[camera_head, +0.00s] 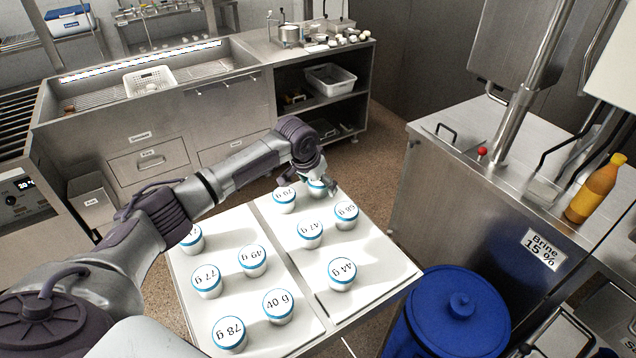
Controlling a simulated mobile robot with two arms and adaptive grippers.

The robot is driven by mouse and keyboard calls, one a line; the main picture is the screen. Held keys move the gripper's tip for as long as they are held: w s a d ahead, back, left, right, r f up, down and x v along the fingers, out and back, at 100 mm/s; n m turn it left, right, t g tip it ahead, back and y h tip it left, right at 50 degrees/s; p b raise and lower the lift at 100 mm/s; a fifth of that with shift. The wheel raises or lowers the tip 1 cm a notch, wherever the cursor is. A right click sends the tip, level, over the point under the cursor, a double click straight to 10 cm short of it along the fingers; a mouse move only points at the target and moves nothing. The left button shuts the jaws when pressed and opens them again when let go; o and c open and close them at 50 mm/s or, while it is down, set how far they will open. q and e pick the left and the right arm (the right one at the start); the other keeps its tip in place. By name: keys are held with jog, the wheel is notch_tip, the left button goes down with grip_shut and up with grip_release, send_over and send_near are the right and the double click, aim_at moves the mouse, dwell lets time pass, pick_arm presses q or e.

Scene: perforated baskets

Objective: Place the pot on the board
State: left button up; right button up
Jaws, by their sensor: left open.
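Several white pots with blue rims and weight labels stand upright on two pale boards side by side. The left board (185,262) holds pots such as the 40 g pot (278,306) and the 78 g pot (229,335). The right board (375,292) holds others, such as the 44 g pot (342,274) and the 68 g pot (346,215). My left gripper (319,180) is open at the far pot (317,189) on the right board, its fingers partly covering it; I cannot tell whether they touch. My right gripper is not in view.
A blue lidded bin (455,320) stands right of the boards. A steel brine unit (470,200) with an orange bottle (596,188) is on the right. A steel sink counter (150,110) stands behind, with a small metal pot (290,36) on it.

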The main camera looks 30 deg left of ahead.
pick_arm(q)
jog(key=shift+r, duration=0.1)
jog(key=b+v, duration=0.2)
jog(key=v, duration=1)
jog(key=shift+b, duration=0.3)
jog(key=shift+w+r, duration=0.1)
